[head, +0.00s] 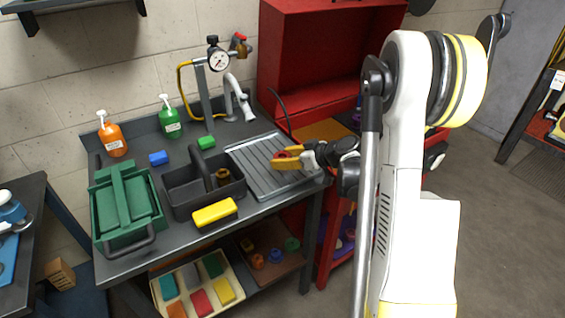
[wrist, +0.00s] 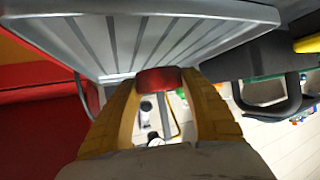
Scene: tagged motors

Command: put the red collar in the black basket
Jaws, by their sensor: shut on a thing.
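The red collar (head: 284,155) is between the yellow fingers of my gripper (head: 283,159), which is shut on it. In the wrist view the red collar (wrist: 158,80) shows between the tips of my gripper (wrist: 160,88). In the head view the gripper is over the grey ribbed drain tray (head: 250,160); the height of the collar above it is hard to tell. The black basket (head: 183,207) stands on the bench to the left of the tray, with a handle across it and a brass-coloured part (head: 222,177) inside.
A yellow block (head: 215,212) lies at the basket's front. Blue (head: 158,158) and green (head: 206,142) blocks lie behind it. A green toolbox (head: 125,210) stands left. A tap (head: 240,97) and a gauge post (head: 203,90) rise behind. A red cabinet (head: 310,60) stands at the back.

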